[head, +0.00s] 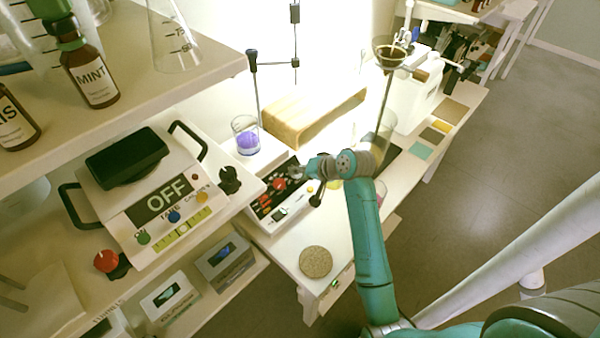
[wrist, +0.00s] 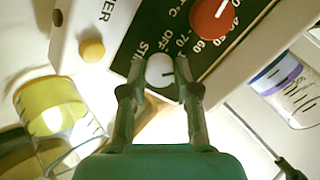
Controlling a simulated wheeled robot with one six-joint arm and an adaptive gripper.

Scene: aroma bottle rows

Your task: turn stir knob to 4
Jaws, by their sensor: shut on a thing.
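The white stir knob (wrist: 158,70) sits on a black panel (wrist: 222,62) in the wrist view, beside printed "STI" and "OFF" lettering. A dark pointer line shows on its face, but its exact setting is hard to read. My gripper (wrist: 160,88) is shut on the stir knob, one finger on each side. In the head view, my gripper (head: 298,172) reaches over the panel of the stirrer (head: 268,206) and hides the stir knob. A red knob with a white line (wrist: 211,17) is on the same panel, close above; it also shows in the head view (head: 279,184).
A beaker of yellow liquid (wrist: 50,118) is left of my gripper in the wrist view. A shelf with a MINT bottle (head: 92,78) and a scale (head: 150,165) fill the left. A round cork mat (head: 316,262) lies in front.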

